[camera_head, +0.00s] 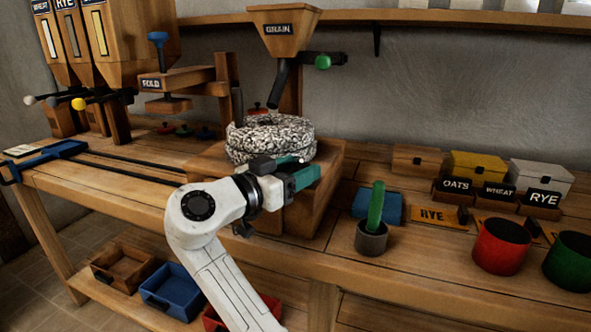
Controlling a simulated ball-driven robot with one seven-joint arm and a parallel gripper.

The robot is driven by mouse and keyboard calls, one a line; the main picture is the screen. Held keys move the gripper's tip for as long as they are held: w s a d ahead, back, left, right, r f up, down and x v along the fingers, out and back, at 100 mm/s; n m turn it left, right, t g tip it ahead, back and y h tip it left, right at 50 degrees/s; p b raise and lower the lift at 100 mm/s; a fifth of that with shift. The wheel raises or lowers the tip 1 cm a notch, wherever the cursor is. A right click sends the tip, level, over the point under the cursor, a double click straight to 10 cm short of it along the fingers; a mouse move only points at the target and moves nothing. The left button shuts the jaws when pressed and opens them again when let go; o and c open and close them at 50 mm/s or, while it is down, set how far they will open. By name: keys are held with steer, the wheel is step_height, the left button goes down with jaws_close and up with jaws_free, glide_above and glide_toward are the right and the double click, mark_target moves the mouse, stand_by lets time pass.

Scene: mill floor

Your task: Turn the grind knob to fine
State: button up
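The mill has two stacked speckled black-and-white stones (270,138) on a wooden base block (318,190). My white arm reaches up from the bottom, and my gripper (303,172) is at the front of this base, just below the stones. Its dark body and green parts cover part of the base front. I see no part that I can clearly identify as the grind knob; it may be hidden behind my gripper. Whether the fingers are open or shut, or touch anything, is not clear.
A GRAIN hopper (284,30) with a green knob (323,62) hangs above the stones. Right on the bench are a grey cup (371,240) with a green handle, a blue block (381,205), a red pot (501,247) and a green pot (570,262).

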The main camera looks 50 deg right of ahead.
steer(key=shift+o, duration=0.4)
steer(key=shift+w+a, duration=0.1)
steer(key=shift+a, duration=0.4)
steer(key=a, duration=0.9)
steer(key=shift+w+a, duration=0.2)
steer(key=shift+a, duration=0.2)
steer(key=shift+a, duration=0.1)
